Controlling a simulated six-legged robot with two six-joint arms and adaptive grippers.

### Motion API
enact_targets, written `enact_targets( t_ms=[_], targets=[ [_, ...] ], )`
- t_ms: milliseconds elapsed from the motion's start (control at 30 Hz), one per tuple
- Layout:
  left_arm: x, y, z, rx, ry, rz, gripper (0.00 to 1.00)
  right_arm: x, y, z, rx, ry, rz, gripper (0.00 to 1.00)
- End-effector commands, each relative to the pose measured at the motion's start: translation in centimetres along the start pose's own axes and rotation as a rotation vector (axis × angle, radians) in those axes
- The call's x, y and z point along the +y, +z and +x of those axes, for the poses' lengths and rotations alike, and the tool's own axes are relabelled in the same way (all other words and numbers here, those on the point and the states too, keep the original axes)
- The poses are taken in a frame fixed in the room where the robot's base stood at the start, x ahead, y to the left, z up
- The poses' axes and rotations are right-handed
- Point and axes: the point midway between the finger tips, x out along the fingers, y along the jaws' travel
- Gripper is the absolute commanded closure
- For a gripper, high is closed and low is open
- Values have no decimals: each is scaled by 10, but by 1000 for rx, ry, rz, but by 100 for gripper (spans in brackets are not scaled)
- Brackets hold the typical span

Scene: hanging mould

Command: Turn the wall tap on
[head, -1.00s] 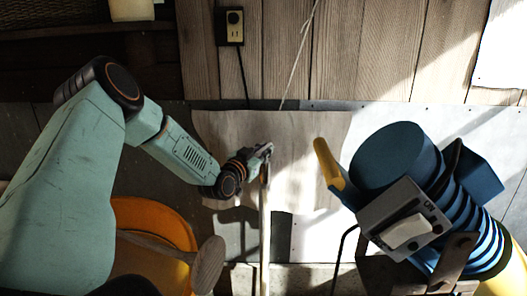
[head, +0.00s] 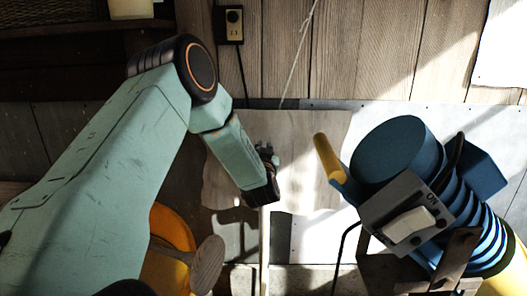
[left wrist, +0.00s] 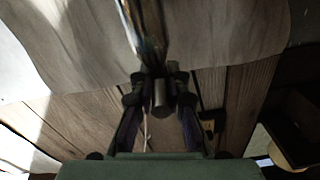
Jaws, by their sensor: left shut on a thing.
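My left gripper (head: 268,160) is by the wall, at the top of a pale upright pipe or pole (head: 264,235) in the head view. In the left wrist view, the left gripper (left wrist: 160,88) is shut with its dark fingers on both sides of a short, dark, round-ended piece (left wrist: 161,100), which looks like part of the tap. A shiny, blurred tube (left wrist: 145,32) runs up from it. The gripper and forearm hide most of the tap in the head view, so I cannot tell how its handle is turned. My right gripper is not in view.
A blue machine (head: 395,160) with a grey switch box (head: 405,215) and yellow handle (head: 328,158) stands at the right. An orange container (head: 172,232) and a wooden paddle-like piece (head: 206,265) are under my arm. A socket (head: 234,24) is on the plank wall.

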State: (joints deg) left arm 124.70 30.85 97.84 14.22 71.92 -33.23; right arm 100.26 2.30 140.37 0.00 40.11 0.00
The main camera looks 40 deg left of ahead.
Motion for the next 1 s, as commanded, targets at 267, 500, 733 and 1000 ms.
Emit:
enact_targets(
  t_ms=[267,500,733,1000],
  targets=[
    [0,4,-1,-12,-11,1,100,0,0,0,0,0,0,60],
    [0,4,-1,-12,-10,2,84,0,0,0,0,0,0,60],
    [0,2,-1,-7,-11,1,64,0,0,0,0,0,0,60],
    [0,1,0,-5,-11,0,63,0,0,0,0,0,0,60]
  ],
)
